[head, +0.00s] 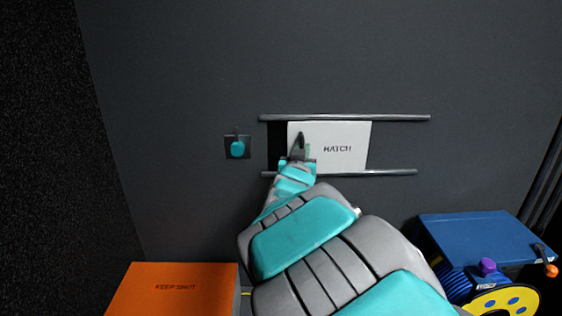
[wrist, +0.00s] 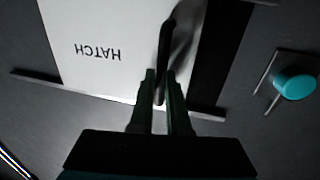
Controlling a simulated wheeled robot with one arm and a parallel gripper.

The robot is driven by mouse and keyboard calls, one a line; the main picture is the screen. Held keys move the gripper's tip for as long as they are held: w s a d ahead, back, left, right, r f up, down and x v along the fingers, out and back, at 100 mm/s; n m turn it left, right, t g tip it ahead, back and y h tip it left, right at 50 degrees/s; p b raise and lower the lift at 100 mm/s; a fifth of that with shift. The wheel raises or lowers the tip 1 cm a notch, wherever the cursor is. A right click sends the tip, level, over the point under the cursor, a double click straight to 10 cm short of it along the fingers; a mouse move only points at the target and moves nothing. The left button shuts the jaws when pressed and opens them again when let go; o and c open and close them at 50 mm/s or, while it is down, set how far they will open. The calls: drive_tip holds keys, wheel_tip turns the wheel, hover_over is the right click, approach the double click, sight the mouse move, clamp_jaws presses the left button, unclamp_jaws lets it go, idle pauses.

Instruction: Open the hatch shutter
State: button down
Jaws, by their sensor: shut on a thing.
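The white hatch shutter (head: 345,145), lettered HATCH, sits between an upper rail (head: 345,117) and a lower rail (head: 385,171) on the dark wall. A dark opening (head: 277,140) shows along its left edge. The shutter fills much of the wrist view (wrist: 95,30), upside down, with the dark gap (wrist: 222,55) at right. My gripper (head: 299,157) is at the shutter's left part. In the wrist view its fingers (wrist: 160,78) are closed around the dark upright handle (wrist: 165,45). My arm covers part of the lower rail in the head view.
A teal knob on a small dark plate (head: 237,148) is on the wall left of the shutter. An orange box (head: 172,287) marked KEEP SHUT stands low left. A blue box (head: 480,240) and a yellow reel (head: 505,301) are low right. The wall right of the shutter is clear between the rails.

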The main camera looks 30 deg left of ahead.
drive_tip(key=w+d+b, duration=0.2)
drive_tip(key=d, duration=0.1)
drive_tip(key=w+d+b, duration=0.1)
drive_tip(key=d+b, duration=0.1)
drive_tip(key=d, duration=0.2)
drive_tip(key=w+d+b, duration=0.1)
drive_tip(key=w+d, duration=0.1)
drive_tip(key=d, duration=0.1)
drive_tip(key=shift+w+d+f+b, duration=0.15)
drive_tip(key=shift+w+d+b, duration=0.05)
drive_tip(key=shift+w+b, duration=0.2)
drive_tip(key=shift+w+d, duration=0.3)
drive_tip(key=shift+d, duration=0.25)
drive_tip(key=c, duration=1.2)
unclamp_jaws()
drive_tip(key=shift+r, duration=0.2)
drive_tip(key=shift+o, duration=0.2)
drive_tip(key=shift+s, duration=0.1)
approach(352, 144)
drive_tip(key=shift+s+d+r, duration=0.1)
drive_tip(key=shift+s+d, duration=0.1)
drive_tip(key=shift+s, duration=0.5)
